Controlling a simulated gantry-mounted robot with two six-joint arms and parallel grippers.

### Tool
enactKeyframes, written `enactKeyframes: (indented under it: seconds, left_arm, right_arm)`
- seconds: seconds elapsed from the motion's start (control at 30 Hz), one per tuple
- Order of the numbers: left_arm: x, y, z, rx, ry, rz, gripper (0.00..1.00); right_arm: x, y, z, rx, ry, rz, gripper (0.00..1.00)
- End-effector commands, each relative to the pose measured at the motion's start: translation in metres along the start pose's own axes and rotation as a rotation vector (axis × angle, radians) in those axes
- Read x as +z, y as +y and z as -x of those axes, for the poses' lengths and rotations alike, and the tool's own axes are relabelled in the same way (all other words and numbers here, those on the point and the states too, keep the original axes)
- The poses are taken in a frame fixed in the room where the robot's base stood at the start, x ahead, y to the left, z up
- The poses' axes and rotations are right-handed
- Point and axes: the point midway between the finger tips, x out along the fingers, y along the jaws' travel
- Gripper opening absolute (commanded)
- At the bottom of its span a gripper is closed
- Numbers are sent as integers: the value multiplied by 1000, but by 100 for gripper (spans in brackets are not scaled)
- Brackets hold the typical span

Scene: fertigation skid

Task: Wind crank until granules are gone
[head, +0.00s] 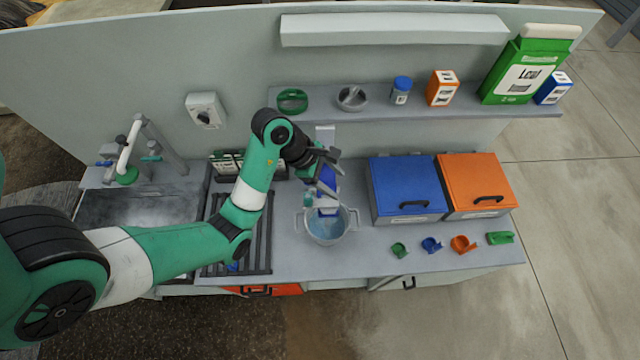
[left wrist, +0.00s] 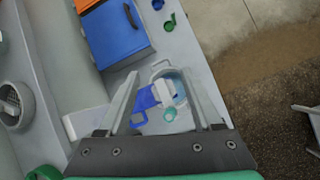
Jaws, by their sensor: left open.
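My left gripper (head: 328,172) is open beside a blue and pale grey device (head: 326,181) standing over a grey pot. In the left wrist view, the open fingers of my left gripper (left wrist: 161,74) spread on both sides of the device's blue part (left wrist: 147,97). A small teal ring (left wrist: 170,114) lies in line between the fingers. I cannot tell which part is the crank, nor whether the fingers touch it. The two-handled pot (head: 328,226) holds blue liquid below the device. No granules can be made out. My right gripper is not in view.
A blue-lidded bin (head: 406,184) and an orange-lidded bin (head: 476,181) stand right of the pot, with small coloured scoops before them. A shelf (head: 450,108) with containers runs behind. A sink (head: 140,206) and faucet are at left. The counter between pot and scoops is clear.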

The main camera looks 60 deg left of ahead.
Motion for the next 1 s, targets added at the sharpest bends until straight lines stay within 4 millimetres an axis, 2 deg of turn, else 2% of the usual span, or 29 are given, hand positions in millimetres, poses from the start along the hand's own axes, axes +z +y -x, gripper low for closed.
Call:
enactKeyframes:
  seconds: [0.03,0.1,0.2,0.33,0.47,0.63,0.9,1.0]
  left_arm:
    - [-53,-2,1,-9,104,131,66]
    - [-104,-10,3,-13,160,268,66]
    - [-132,-16,9,-6,169,353,66]
    - [-139,-12,13,7,169,373,66]
    - [-139,-13,6,6,168,370,66]
    - [-145,-14,-22,5,168,369,66]
    - [-153,-15,-78,5,169,368,66]
    - [-155,-15,-92,6,168,367,66]
  right_arm:
    - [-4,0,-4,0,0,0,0]
    - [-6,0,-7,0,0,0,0]
    - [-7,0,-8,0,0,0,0]
    - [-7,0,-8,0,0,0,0]
    - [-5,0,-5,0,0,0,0]
    - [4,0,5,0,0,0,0]
    - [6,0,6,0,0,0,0]
    - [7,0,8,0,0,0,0]
